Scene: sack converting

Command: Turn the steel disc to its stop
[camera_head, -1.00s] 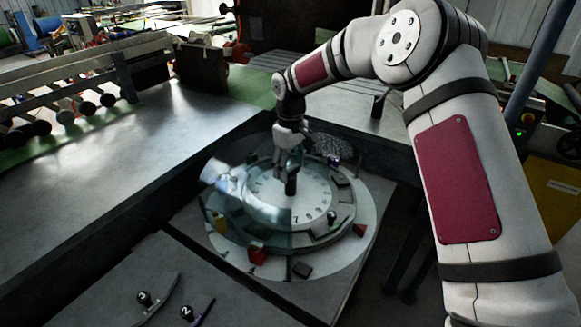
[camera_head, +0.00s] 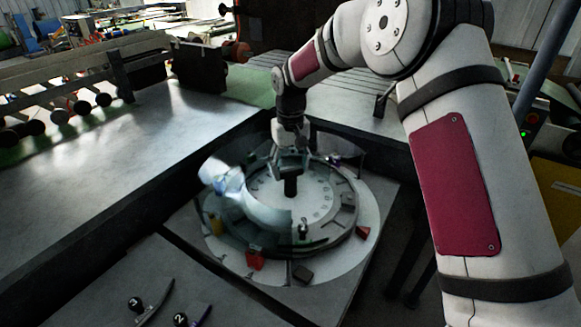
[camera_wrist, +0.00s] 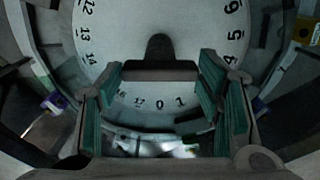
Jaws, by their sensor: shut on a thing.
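The steel disc (camera_head: 315,190) is a pale round dial with numbers around its rim, lying flat inside a darker ring. It fills the upper middle of the wrist view (camera_wrist: 120,35), where 0 and 1 sit low at the centre. A dark post with a crossbar (camera_wrist: 160,72) stands at its middle, and it also shows in the head view (camera_head: 291,187). My gripper (camera_head: 291,174) points down over the centre. The fingers hide part of the dial.
A curved, glassy pale piece (camera_head: 238,200) covers the disc's left and front. Red blocks (camera_head: 255,261) (camera_head: 362,234), a dark block (camera_head: 302,274) and a yellow piece (camera_head: 215,225) lie around the ring. Numbered knobs (camera_head: 135,303) are at front left. A bare steel table (camera_head: 120,165) extends left.

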